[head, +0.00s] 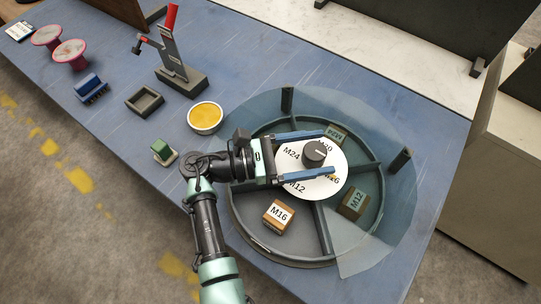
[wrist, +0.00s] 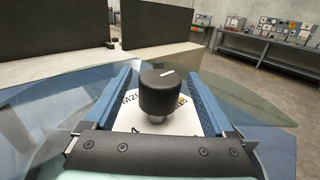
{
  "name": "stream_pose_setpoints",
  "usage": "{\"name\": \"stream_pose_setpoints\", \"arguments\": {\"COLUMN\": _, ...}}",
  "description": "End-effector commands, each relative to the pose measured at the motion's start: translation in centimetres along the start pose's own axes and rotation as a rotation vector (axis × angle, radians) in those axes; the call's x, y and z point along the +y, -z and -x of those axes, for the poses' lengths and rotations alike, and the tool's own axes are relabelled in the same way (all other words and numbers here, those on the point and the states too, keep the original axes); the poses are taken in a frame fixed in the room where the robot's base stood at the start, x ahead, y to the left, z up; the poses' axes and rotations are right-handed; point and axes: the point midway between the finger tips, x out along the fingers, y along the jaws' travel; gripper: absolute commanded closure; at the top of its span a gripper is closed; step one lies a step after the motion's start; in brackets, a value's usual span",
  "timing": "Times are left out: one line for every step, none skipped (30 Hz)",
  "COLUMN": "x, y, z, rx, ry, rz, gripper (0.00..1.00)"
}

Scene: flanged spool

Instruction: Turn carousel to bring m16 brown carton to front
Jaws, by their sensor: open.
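The carousel (head: 237,207) is a round dark tray split by dividers, with a white labelled disc (head: 323,186) and a black knob (head: 314,151) at its centre. The brown carton marked M16 (head: 279,215) lies in the near compartment, untinted by the clear cover. A carton marked M12 (head: 354,203) is at the right and a greenish carton (head: 337,135) at the back, both seen through the cover. My gripper (head: 329,153) is open, its blue fingers on either side of the knob. In the wrist view the knob (wrist: 158,92) stands between the fingers with gaps on both sides.
The clear bluish cover (head: 397,225) surrounds the back and right of the carousel, with dark posts (head: 400,160). A bowl of yellow contents (head: 205,117), a green-topped block (head: 163,151), a small grey tray (head: 145,101) and a red-handled clamp (head: 172,55) stand on the blue bench to the left.

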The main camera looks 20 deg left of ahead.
Motion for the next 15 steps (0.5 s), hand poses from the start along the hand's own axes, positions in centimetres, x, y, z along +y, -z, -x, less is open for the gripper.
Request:
{"name": "stream_pose_setpoints", "arguments": {"x": 0.2, "y": 0.2, "z": 1.3, "rx": 0.0, "ry": -0.006, "rz": -0.002, "gripper": 0.12}}
{"name": "stream_pose_setpoints", "arguments": {"x": 0.1, "y": 0.2, "z": 2.0, "rx": 0.001, "ry": -0.006, "rz": -0.002, "gripper": 0.12}}
{"name": "stream_pose_setpoints", "arguments": {"x": 0.1, "y": 0.2, "z": 3.0, "rx": 0.001, "ry": -0.006, "rz": -0.002, "gripper": 0.12}}
{"name": "stream_pose_setpoints", "arguments": {"x": 0.2, "y": 0.2, "z": 3.7, "rx": 0.0, "ry": -0.007, "rz": -0.002, "gripper": 0.12}}
{"name": "stream_pose_setpoints", "arguments": {"x": 0.2, "y": 0.2, "z": 4.3, "rx": 0.0, "ry": -0.006, "rz": -0.001, "gripper": 0.12}}
{"name": "stream_pose_setpoints", "arguments": {"x": 0.1, "y": 0.2, "z": 5.2, "rx": 0.0, "ry": -0.005, "rz": -0.001, "gripper": 0.12}}
{"name": "stream_pose_setpoints", "arguments": {"x": 0.1, "y": 0.2, "z": 5.8, "rx": 0.0, "ry": -0.006, "rz": 0.0, "gripper": 0.12}}
{"name": "stream_pose_setpoints", "arguments": {"x": 0.1, "y": 0.2, "z": 6.4, "rx": 0.0, "ry": -0.005, "rz": 0.0, "gripper": 0.12}}
{"name": "stream_pose_setpoints", "arguments": {"x": 0.1, "y": 0.2, "z": 7.1, "rx": 0.0, "ry": -0.004, "rz": 0.0, "gripper": 0.12}}
{"name": "stream_pose_setpoints", "arguments": {"x": 0.1, "y": 0.2, "z": 7.5, "rx": 0.0, "ry": -0.004, "rz": 0.0, "gripper": 0.12}}
{"name": "stream_pose_setpoints", "arguments": {"x": 0.1, "y": 0.2, "z": 8.0, "rx": 0.0, "ry": -0.003, "rz": 0.0, "gripper": 0.12}}
{"name": "stream_pose_setpoints", "arguments": {"x": 0.1, "y": 0.2, "z": 8.5, "rx": 0.001, "ry": -0.003, "rz": 0.0, "gripper": 0.12}}
{"name": "stream_pose_setpoints", "arguments": {"x": 0.1, "y": 0.2, "z": 8.8, "rx": 0.001, "ry": -0.003, "rz": 0.001, "gripper": 0.12}}
{"name": "stream_pose_setpoints", "arguments": {"x": 0.1, "y": 0.1, "z": 9.1, "rx": 0.001, "ry": -0.002, "rz": 0.001, "gripper": 0.12}}
{"name": "stream_pose_setpoints", "arguments": {"x": 0.0, "y": 0.1, "z": 9.4, "rx": 0.001, "ry": -0.001, "rz": 0.001, "gripper": 0.12}}
